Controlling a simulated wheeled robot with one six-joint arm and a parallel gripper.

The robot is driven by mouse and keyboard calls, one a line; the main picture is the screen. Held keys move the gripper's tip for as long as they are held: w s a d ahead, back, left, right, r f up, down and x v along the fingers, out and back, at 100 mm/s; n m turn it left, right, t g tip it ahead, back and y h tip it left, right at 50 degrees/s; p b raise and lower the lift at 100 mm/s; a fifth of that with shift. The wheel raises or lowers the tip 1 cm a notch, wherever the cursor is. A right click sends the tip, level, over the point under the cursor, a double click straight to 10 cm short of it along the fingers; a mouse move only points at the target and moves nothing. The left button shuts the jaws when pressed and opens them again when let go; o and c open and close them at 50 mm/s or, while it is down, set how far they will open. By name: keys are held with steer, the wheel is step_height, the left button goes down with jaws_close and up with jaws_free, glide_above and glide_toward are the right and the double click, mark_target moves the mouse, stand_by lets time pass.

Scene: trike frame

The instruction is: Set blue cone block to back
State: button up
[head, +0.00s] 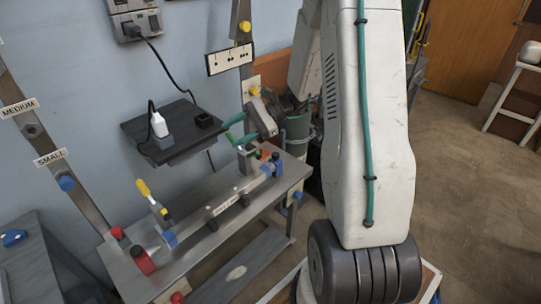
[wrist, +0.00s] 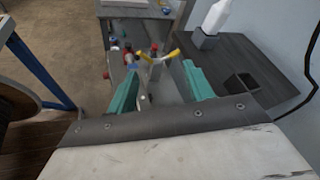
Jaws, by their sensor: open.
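My gripper (head: 234,130) is open, its two green fingers spread above the far part of the metal bench (head: 203,262). In the wrist view the gripper (wrist: 161,88) shows nothing held between its fingers. A blue block (head: 276,164) sits near the bench's far end beside a red-orange piece, below and right of the gripper. Another blue block (head: 169,239) sits toward the near end, by a yellow-handled clamp (head: 147,193). I cannot tell which of them is the blue cone block; no cone shape is clear. Small blue parts in the wrist view are too small to tell.
A dark shelf (head: 150,127) with a white bottle (head: 158,124) and a black open box (head: 204,119) is left of the gripper, against the blue wall. Red knobbed parts (head: 142,260) stand at the bench's near end. A cable hangs above the shelf.

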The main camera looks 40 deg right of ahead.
steer(key=w+d+f+m+t+h, duration=0.1)
steer(key=w+d+f+m+t, duration=0.2)
steer(key=d+f+m+t, duration=0.55)
steer(key=m+t+h, duration=0.4)
steer(key=m+h, duration=0.2)
steer(key=m, duration=0.1)
glide_toward(271, 159)
step_height(271, 159, up, 3)
steer(key=w, duration=0.2)
steer(key=shift+g+h, duration=0.25)
steer(key=shift+h, duration=0.15)
steer(key=shift+a+x, duration=0.15)
steer(key=shift+x, duration=1.9)
steer(key=shift+a+x, duration=0.15)
steer(key=shift+x, duration=1.9)
steer(key=shift+s+f, duration=0.1)
steer(key=shift+f, duration=0.05)
